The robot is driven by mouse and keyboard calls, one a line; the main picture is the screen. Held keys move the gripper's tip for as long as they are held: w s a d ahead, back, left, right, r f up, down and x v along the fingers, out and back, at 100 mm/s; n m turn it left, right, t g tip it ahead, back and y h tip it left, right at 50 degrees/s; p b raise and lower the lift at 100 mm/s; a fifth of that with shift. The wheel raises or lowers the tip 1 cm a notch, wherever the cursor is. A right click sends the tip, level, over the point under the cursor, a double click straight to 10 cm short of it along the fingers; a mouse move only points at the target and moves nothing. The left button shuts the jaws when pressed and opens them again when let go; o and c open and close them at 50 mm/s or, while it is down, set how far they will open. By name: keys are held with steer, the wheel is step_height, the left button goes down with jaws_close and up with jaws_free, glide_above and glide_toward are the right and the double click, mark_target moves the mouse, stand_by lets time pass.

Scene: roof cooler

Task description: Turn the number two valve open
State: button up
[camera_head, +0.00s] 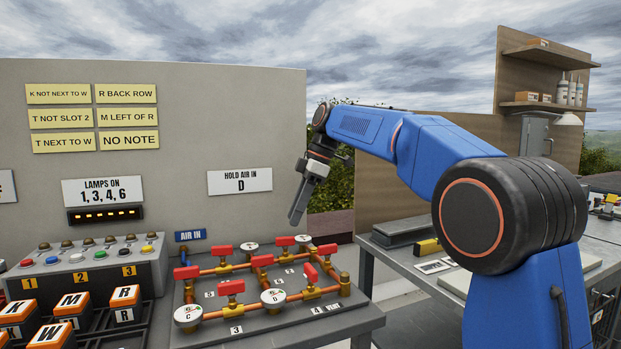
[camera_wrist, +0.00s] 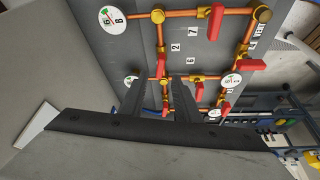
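A valve board (camera_head: 330,325) carries copper pipes, brass fittings and several red handles, one (camera_head: 231,287) at the front left and one (camera_head: 310,272) at the right. My gripper (camera_head: 297,217) points down above the back of the board, clear of the handles in the head view. In the wrist view its two dark fingers (camera_wrist: 158,98) are apart, with no held thing visible between them. A number 2 label (camera_wrist: 176,47) lies beyond the fingers, near a 7 label. I cannot tell for sure which handle belongs to number 2, or its position.
Round gauges, C (camera_head: 188,316) and D (camera_head: 273,297), stand among the pipes. A lamp-and-button panel (camera_head: 90,262) and lettered blocks (camera_head: 72,303) are at left. A wall (camera_head: 180,120) with signs rises behind. A grey bench (camera_head: 440,275) stands at right.

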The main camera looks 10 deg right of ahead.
steer(key=v, duration=1.1)
steer(key=shift+r, duration=0.2)
steer(key=s+d+f+m+t+h, duration=0.1)
steer(key=s+d+f+m, duration=0.4)
steer(key=s, duration=0.4)
steer(key=s+d+f+m+t+h, duration=0.1)
steer(key=s+d+f+m+t, duration=0.1)
steer(key=s+d+f+m, duration=0.55)
steer(key=s+d+f+m+t+h, duration=0.1)
steer(key=s+d+f+m, duration=0.2)
steer(key=s+f, duration=0.8)
steer(key=s+d+f+m+t+h, duration=0.1)
steer(key=s+d+f+m, duration=0.2)
steer(key=s+f, duration=0.9)
steer(key=shift+s+d+f+h, duration=0.3)
steer(key=shift+s+d, duration=0.25)
steer(key=shift+s, duration=0.1)
